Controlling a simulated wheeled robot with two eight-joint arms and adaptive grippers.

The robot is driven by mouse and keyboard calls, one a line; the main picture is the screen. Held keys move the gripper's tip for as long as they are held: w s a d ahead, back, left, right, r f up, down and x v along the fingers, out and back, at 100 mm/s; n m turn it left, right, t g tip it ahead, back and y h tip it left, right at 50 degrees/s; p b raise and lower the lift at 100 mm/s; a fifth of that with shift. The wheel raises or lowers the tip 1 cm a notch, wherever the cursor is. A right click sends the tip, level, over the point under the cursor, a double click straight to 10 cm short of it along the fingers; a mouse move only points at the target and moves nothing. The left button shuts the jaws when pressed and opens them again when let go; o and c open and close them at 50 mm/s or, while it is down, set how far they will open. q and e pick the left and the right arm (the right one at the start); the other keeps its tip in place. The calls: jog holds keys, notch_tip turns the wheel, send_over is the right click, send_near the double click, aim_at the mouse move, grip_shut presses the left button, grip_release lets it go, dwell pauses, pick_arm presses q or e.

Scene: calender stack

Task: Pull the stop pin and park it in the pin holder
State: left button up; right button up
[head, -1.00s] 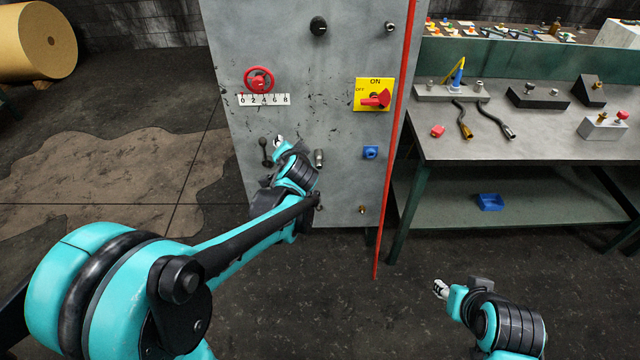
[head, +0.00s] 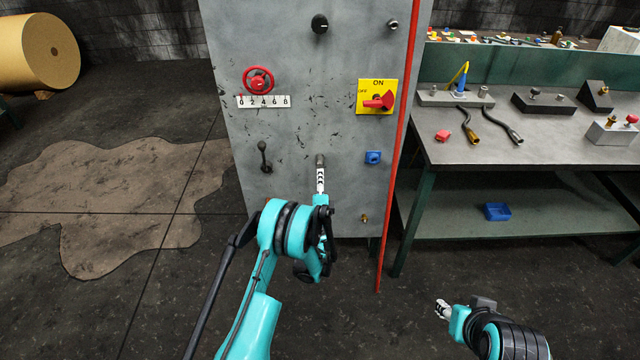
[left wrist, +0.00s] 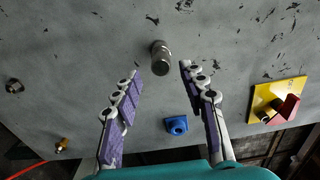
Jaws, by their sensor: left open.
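A grey metal cylinder (head: 320,160), which looks like the stop pin, sticks out of the grey machine panel. In the left wrist view the cylinder (left wrist: 161,58) lies just beyond and between my open fingertips, untouched. My left gripper (head: 320,183) is directly below it in the head view and empty; its spread fingers also show in the left wrist view (left wrist: 160,72). A blue block (head: 373,157), possibly the pin holder, is fixed right of the cylinder; it also shows in the left wrist view (left wrist: 176,125). My right gripper (head: 442,309) is low at right, away from the panel.
The panel carries a red handwheel (head: 258,80), a yellow ON/OFF plate with a red switch (head: 378,101), a black lever (head: 265,157) and a small brass knob (head: 364,218). A red upright bar (head: 395,170) edges it. A workbench (head: 500,148) stands at right.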

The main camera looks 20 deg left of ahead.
aim_at(320, 165)
pick_arm(q)
jog(key=shift+x, duration=3.25)
grip_shut()
